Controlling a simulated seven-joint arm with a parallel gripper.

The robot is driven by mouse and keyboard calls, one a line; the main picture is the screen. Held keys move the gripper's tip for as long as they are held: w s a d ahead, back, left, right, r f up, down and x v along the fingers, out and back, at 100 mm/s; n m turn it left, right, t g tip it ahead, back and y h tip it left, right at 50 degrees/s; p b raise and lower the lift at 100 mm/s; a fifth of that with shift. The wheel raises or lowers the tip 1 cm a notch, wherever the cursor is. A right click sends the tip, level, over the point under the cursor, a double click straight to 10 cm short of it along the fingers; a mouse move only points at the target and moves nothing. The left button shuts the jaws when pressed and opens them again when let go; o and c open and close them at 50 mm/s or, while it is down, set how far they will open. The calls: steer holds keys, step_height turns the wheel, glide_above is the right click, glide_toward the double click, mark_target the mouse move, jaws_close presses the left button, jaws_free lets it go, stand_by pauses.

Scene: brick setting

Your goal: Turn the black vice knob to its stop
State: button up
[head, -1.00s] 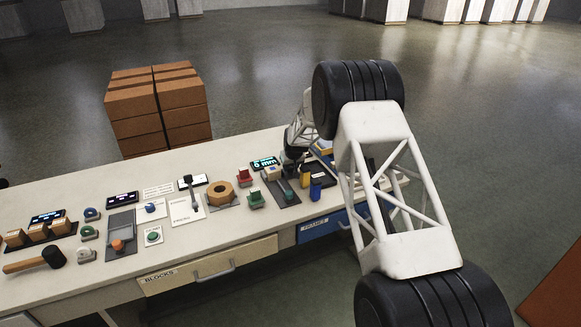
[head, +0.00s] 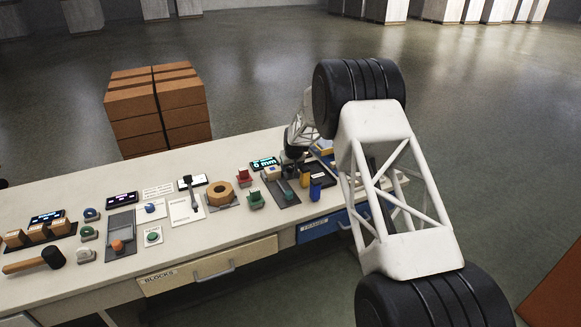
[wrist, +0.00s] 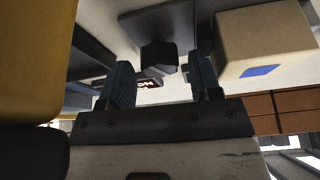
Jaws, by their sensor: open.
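A black knob (wrist: 159,56) shows in the wrist view, on a short dark stem under a dark, wider body. My gripper (wrist: 161,66) has its two fingers apart, one on each side of the knob as seen there; I cannot tell whether either touches it. In the head view my gripper (head: 292,157) is low over the back of the bench, by the small lit display (head: 265,163). The knob is not distinguishable there, hidden by or merged with the dark gripper.
A tan block with a blue square (wrist: 262,45) is close right of the fingers in the wrist view. A large yellow shape (wrist: 35,60) is close on the left. In the head view a yellow piece (head: 304,178) and a blue piece (head: 316,188) stand before the gripper.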

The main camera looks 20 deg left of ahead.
steer(key=v, duration=0.7)
steer(key=shift+r, duration=0.3)
stand_by(0.5)
steer(key=w+m+g, duration=0.1)
steer(key=m, duration=0.6)
steer(key=w+m+g+y, duration=0.1)
steer(key=m+g, duration=0.1)
steer(key=m, duration=0.5)
steer(key=w+d+m+g, duration=0.1)
steer(key=m, duration=0.7)
steer(key=shift+w+f+g+y, duration=0.1)
steer(key=shift+w+g+y, duration=0.2)
steer(key=shift+g, duration=0.1)
steer(key=shift+f, duration=0.1)
steer(key=shift+x, duration=3.85)
